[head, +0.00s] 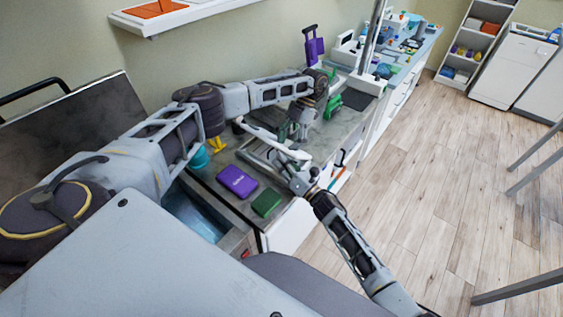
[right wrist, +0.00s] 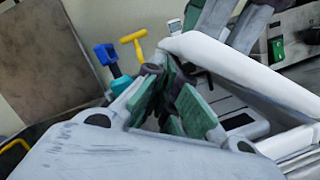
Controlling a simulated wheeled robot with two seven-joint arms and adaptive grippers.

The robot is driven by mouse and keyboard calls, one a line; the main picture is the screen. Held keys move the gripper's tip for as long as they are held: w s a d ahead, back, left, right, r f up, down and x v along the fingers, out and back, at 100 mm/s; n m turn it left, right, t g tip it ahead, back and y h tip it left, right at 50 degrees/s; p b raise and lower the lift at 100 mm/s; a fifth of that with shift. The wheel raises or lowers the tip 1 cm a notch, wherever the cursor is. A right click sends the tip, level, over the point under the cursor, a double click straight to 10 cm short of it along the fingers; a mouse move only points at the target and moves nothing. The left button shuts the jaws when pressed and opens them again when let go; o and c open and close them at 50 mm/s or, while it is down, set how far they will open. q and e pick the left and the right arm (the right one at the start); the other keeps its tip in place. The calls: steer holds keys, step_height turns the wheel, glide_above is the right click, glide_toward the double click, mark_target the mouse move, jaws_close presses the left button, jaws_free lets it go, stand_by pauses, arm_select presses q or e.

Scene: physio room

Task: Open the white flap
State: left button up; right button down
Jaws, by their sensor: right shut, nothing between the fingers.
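The white flap (head: 262,132) shows in the head view as a narrow slanted white strip over a pale device on the grey counter. In the right wrist view the flap (right wrist: 245,72) is a thick white panel slanting down to the right, raised above a light device body with a dark panel. My right gripper (head: 281,158) is shut and empty, beside the device at the flap's near side. Its green-padded fingers (right wrist: 172,108) are close under the flap's left end; contact is unclear. My left gripper (head: 300,128) hangs just behind the flap; its fingers are too small to judge.
A purple box (head: 237,181) and a green box (head: 266,202) lie on the near counter. A yellow T-handled item (head: 216,144) and a teal cup (head: 199,158) stand to the left. Several items fill the far counter.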

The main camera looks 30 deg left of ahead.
steer(key=shift+r, duration=0.2)
arm_select(q)
steer(key=shift+v, duration=1.35)
arm_select(e)
steer(key=shift+s+f, duration=0.1)
steer(key=shift+f, duration=0.05)
arm_select(q)
steer(key=shift+v, duration=2.4)
arm_select(e)
steer(key=shift+f, duration=0.1)
steer(key=v, duration=1.2)
arm_select(q)
steer(key=shift+d, duration=0.15)
arm_select(e)
steer(key=shift+d+f, duration=0.1)
steer(key=shift+d, duration=0.05)
